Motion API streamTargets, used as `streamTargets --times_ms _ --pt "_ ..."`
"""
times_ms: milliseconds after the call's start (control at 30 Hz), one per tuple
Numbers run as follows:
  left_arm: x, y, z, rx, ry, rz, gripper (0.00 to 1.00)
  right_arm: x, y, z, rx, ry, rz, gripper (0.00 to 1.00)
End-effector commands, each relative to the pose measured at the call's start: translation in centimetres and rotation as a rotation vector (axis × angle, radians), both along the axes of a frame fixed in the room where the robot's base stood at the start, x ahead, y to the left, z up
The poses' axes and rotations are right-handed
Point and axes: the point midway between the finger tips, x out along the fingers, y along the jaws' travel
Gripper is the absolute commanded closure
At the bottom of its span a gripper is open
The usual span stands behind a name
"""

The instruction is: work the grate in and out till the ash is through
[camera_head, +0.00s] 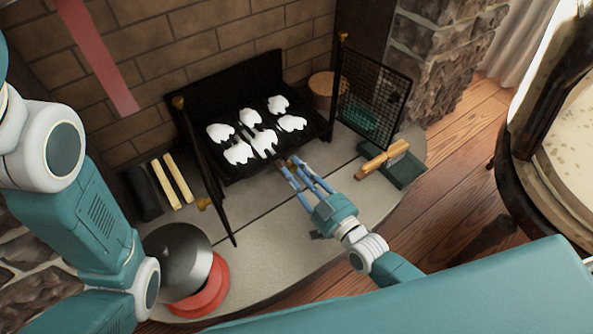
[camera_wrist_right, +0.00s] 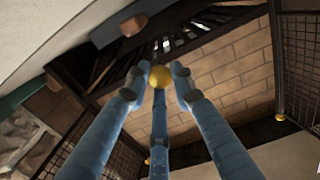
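The black grate (camera_head: 215,175) sits in the brick fireplace, with several white ash lumps (camera_head: 238,153) lying on its bars. A small brass knob (camera_head: 291,164) shows at its front edge; the knob is large in the right wrist view (camera_wrist_right: 160,77). My right gripper (camera_head: 293,168) reaches in from the lower right, its blue fingers around the knob. In the right wrist view the fingertips (camera_wrist_right: 160,85) close in on the knob from both sides and below, and appear to touch it. My left arm crosses the left side; its gripper is out of view.
Mesh screen (camera_head: 375,100) stands right of the grate; a dark folded panel (camera_head: 208,170) stands left. A brush (camera_head: 383,158) lies on a green dustpan (camera_head: 405,170). A dark kettle-like pot (camera_head: 178,255) and red base (camera_head: 207,295) stand front left. The middle stone hearth (camera_head: 265,225) is clear.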

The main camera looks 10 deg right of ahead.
Motion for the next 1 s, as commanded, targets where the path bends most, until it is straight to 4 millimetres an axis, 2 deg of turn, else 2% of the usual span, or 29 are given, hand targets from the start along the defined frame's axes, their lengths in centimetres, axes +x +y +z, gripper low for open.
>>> streamTargets --times_ms 333,600,933,967,1000 --pt "0.0 0.0 0.0 0.000 0.000 0.000 0.60 0.1 0.1 0.3 0.003 -0.006 0.001 1.00" --pt "0.0 0.0 0.0 0.000 0.000 -0.001 0.60 3.7 1.6 0.5 0.005 -0.011 0.001 1.00" --pt "0.1 0.0 0.0 0.000 0.003 -0.001 0.60 4.3 1.8 0.6 0.005 -0.012 0.000 1.00" --pt "0.1 0.0 0.0 0.000 0.003 -0.001 0.60 4.3 1.8 0.6 0.005 -0.012 0.000 0.76" --pt "0.1 0.0 0.0 0.000 0.004 -0.001 0.60 4.3 1.8 0.7 0.005 -0.013 0.000 0.68"
